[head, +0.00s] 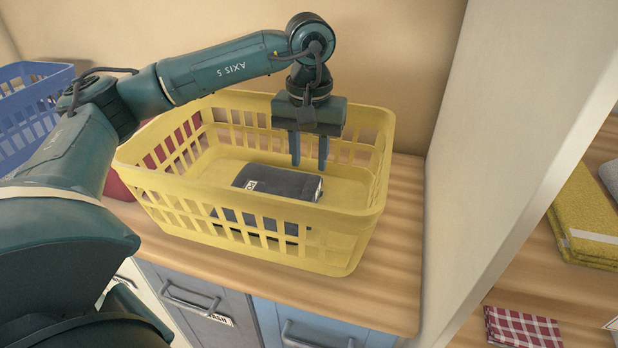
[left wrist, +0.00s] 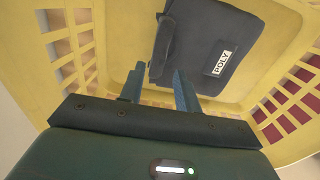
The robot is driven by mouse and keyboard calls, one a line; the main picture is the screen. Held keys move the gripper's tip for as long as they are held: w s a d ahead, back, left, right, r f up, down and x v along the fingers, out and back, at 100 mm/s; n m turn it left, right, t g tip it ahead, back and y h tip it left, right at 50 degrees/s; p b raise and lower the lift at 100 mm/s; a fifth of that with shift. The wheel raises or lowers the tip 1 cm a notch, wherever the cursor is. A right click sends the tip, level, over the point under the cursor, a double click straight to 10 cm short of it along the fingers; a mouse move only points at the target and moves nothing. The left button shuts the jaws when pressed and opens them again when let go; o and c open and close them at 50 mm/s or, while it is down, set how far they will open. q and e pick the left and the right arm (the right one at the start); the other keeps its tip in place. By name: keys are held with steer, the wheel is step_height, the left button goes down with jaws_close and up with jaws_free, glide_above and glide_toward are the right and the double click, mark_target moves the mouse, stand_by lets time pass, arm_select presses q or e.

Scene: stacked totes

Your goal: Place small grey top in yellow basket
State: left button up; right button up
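A dark grey folded top (head: 278,183) with a small white label lies inside the yellow basket (head: 345,255), on its floor. In the left wrist view the top (left wrist: 205,45) shows a label reading "POLY", and the basket (left wrist: 260,95) surrounds it. My left gripper (head: 309,163) points down inside the basket's back right part, above and behind the top. Its two blue fingers are apart with nothing between them, and they show in the left wrist view (left wrist: 158,90) just short of the top. My right gripper is not in view.
A blue basket (head: 28,110) stands at the far left on the wooden counter (head: 400,250). A red item (head: 118,187) sits beside the yellow basket. A white upright panel (head: 520,130) bounds the right side; shelves beyond hold a yellow towel (head: 592,215) and a red checked cloth (head: 522,328).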

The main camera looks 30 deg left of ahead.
arm_select(q)
step_height(320, 180, up, 5)
steer(key=shift+f, duration=0.2)
stand_by(0.4)
